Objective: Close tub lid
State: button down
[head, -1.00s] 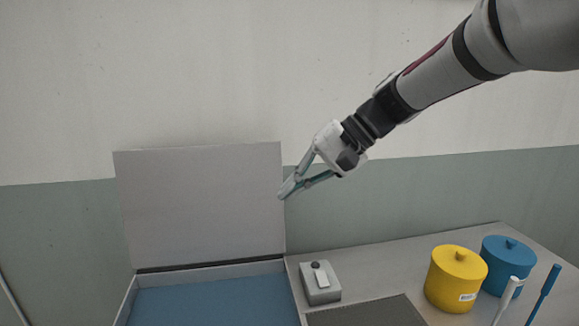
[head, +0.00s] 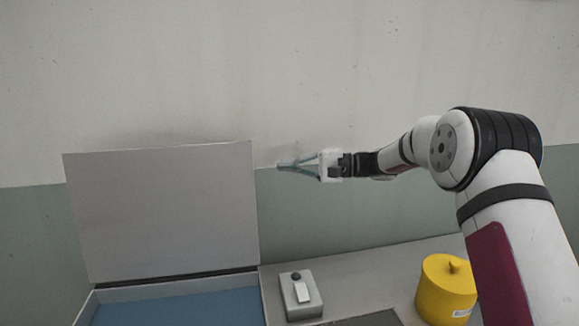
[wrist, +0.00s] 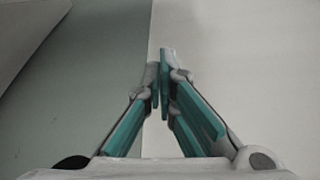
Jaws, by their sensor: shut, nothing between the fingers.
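The tub lid (head: 160,210) is a flat grey panel standing raised, nearly upright, at the back of the tub. The tub (head: 84,308) has pale walls and a blue inside, and its lower part is cut off by the picture's bottom edge. My gripper (head: 280,165) is shut and empty, just right of the lid's upper right corner in the head view; I cannot tell whether it is in front of or behind the lid. In the wrist view my gripper's fingertips (wrist: 159,62) are together, and a grey panel edge (wrist: 22,35) shows at upper left, probably the lid.
A small grey control box (head: 301,296) with a dark knob stands right of the tub. A yellow lidded pot (head: 444,290) stands farther right, partly behind my arm. A white and green wall (head: 330,215) rises behind.

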jog(key=s+a+p, duration=0.3)
jog(key=a, duration=0.3)
jog(key=shift+a+r, duration=0.15)
jog(key=shift+a, duration=0.1)
jog(key=shift+s, duration=0.1)
